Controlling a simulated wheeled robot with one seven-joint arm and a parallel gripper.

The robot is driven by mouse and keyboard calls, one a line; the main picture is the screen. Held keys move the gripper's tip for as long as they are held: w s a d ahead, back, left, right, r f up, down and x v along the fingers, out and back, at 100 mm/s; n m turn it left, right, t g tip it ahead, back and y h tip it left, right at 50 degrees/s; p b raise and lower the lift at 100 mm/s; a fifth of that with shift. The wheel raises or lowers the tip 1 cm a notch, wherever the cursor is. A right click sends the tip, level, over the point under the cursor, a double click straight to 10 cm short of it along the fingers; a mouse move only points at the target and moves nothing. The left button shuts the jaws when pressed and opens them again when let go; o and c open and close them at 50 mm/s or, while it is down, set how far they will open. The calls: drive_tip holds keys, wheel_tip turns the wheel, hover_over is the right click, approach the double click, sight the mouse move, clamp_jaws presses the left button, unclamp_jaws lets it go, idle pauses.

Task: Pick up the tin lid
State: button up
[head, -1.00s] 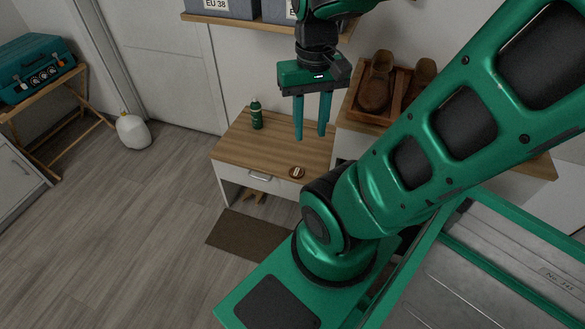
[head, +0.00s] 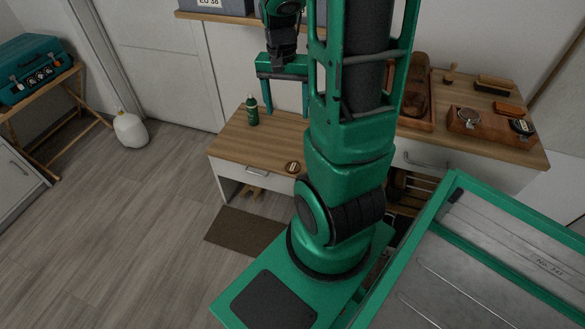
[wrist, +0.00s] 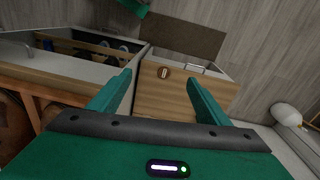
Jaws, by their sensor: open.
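In the wrist view the lid (wrist: 164,72) shows ahead between the fingertips, near the bench edge. My gripper (head: 287,108) is open and empty above the back of the bench, apart from the lid. My arm hides part of its right side. Both green fingers also show in the wrist view (wrist: 159,80).
A green bottle (head: 252,110) stands on the bench, left of my gripper. A taller cabinet to the right holds a wooden tray (head: 414,124), brushes and a box (head: 470,128) with a round tin. A shelf (head: 225,18) with grey boxes hangs above.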

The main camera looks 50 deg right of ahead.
drive_tip(key=w+d+f+m, duration=0.3)
drive_tip(key=w+d+f, duration=0.2)
drive_tip(key=f, duration=0.3)
drive_tip(key=m, duration=0.7)
hover_over(293, 167)
drive_tip(key=shift+y, duration=0.3)
wheel_tip(293, 167, down, 26)
drive_tip(key=shift+a+f, duration=0.1)
drive_tip(key=shift+f, duration=0.05)
drive_tip(key=shift+w+f, duration=0.1)
drive_tip(key=shift+f, duration=2.85)
drive_tip(key=c, duration=1.1)
